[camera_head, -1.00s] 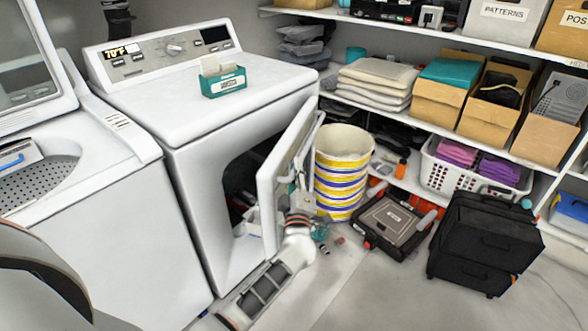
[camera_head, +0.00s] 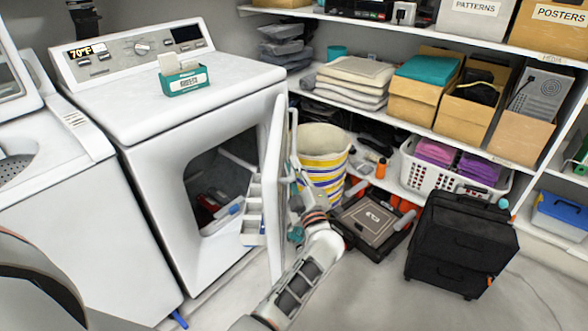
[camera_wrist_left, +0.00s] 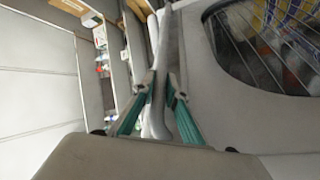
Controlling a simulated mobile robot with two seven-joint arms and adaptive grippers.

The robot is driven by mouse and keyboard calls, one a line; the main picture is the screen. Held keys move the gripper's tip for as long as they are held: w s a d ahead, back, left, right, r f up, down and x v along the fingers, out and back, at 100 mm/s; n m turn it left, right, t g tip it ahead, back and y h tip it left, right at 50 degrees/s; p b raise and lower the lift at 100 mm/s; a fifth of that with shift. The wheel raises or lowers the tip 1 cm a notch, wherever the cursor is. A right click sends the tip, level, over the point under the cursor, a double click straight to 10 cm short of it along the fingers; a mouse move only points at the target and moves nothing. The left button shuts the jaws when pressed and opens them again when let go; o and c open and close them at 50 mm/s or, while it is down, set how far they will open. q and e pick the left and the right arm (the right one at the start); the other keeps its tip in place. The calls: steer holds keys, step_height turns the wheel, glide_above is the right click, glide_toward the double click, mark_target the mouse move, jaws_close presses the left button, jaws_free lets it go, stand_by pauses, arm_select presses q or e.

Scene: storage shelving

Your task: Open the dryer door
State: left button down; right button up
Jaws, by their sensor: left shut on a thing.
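The white dryer (camera_head: 150,225) stands at the left with its front opening partly uncovered. Its door (camera_head: 273,170) stands well open, swung out and seen nearly edge-on. My left gripper (camera_head: 297,180) is at the outer side of the door, by a pale upright handle bar (camera_head: 293,135). In the left wrist view, the teal-padded fingers of my left gripper (camera_wrist_left: 157,105) are shut on the pale bar (camera_wrist_left: 155,122). The exact contact is partly hidden in the head view. My right gripper does not show.
A striped bucket (camera_head: 325,165) stands close behind the door. A black-and-orange tool case (camera_head: 370,218) and a black wheeled case (camera_head: 462,240) are on the floor to the right. A small teal box (camera_head: 185,80) sits on the dryer top. Floor at front right is clear.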

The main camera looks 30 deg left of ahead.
arm_select(q)
steer(key=shift+w+d, duration=0.35)
steer(key=shift+d, duration=0.2)
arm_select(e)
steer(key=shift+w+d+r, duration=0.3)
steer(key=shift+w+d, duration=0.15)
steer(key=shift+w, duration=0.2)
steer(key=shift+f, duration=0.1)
arm_select(q)
steer(key=c, duration=2.3)
jaws_free()
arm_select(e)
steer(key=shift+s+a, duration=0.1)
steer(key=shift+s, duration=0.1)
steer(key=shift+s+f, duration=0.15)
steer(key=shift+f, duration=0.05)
arm_select(q)
steer(key=shift+s+a, duration=0.1)
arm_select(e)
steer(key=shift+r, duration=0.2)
